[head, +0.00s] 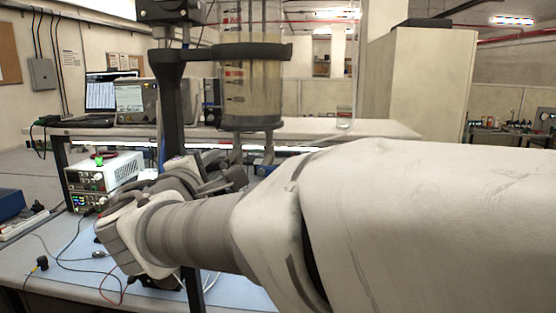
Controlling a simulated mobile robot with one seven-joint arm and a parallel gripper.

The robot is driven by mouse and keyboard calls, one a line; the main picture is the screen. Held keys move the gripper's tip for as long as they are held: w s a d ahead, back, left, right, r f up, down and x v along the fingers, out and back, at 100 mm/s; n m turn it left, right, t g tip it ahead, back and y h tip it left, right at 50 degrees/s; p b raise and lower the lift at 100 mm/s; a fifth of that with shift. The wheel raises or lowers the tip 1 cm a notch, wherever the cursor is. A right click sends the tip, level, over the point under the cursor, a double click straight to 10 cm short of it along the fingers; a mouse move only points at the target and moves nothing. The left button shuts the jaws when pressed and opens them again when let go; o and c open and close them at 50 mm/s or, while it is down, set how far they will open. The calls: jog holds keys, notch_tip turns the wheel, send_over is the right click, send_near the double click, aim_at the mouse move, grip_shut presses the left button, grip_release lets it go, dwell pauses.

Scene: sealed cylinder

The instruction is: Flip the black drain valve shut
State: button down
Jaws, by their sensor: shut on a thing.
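A clear sealed cylinder (250,90) with a dark base hangs upright from a black clamp (180,70) on a dark post. Short outlet fittings (267,156) show below its base. My gripper (236,172) is under the cylinder, at the end of my white and grey arm, which comes in from the right. Its dark fingers are closed at the outlet under the base, on what appears to be the black drain valve. The valve itself is mostly hidden by the fingers and wrist, so its handle angle cannot be told.
A power supply (103,180) with leads stands left of my wrist on the blue mat (70,245). An oscilloscope (145,100) and a laptop (107,92) stand on the shelf behind. My arm hides much of the right side of the bench.

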jog(key=shift+f+b, duration=0.15)
jog(key=shift+b, duration=0.55)
jog(key=shift+m+b, duration=0.7)
jog(key=shift+b, duration=0.45)
jog(key=shift+r+m+b, duration=0.55)
jog(key=shift+m+b, duration=0.25)
jog(key=shift+b, duration=0.4)
jog(key=c, duration=0.8)
grip_release()
jog(key=shift+s, duration=0.1)
